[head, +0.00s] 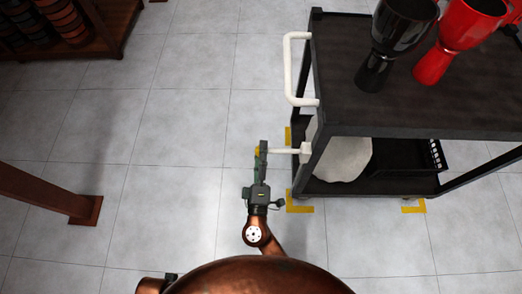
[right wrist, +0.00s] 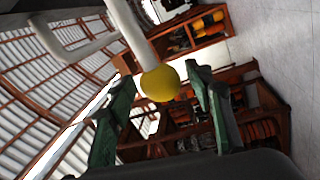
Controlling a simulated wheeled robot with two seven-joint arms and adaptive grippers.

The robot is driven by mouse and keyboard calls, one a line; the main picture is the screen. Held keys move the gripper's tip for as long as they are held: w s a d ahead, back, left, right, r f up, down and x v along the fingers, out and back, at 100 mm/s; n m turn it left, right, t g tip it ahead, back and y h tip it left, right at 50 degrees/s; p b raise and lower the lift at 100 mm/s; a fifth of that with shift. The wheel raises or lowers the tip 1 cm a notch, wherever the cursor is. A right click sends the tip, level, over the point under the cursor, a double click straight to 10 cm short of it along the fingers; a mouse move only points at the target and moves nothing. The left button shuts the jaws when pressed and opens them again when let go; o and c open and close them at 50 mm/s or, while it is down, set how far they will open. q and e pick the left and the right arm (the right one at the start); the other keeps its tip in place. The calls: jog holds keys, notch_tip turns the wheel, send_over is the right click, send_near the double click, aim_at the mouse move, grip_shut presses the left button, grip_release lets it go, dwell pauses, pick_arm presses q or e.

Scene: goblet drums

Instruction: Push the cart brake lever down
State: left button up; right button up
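The brake lever (head: 284,151) is a white rod sticking out level from the left side of the black cart (head: 440,100). In the right wrist view the lever (right wrist: 139,38) ends in a yellow ball knob (right wrist: 160,84). My right gripper (head: 261,152) is at the lever's outer end in the head view. Its green fingers are apart, one on each side of the knob in the right wrist view (right wrist: 158,96). I cannot tell whether either finger touches the knob. In the head view the fingers mostly hide the knob. My left gripper is out of view.
A white push handle (head: 289,70) juts from the cart's upper left side. A black goblet drum (head: 376,70) and a red one (head: 434,65) stand on its top. Yellow marks (head: 300,209) lie on the floor. Wooden shelving (head: 95,45) stands at upper left. The tiled floor between is clear.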

grip_shut()
dwell(0.4)
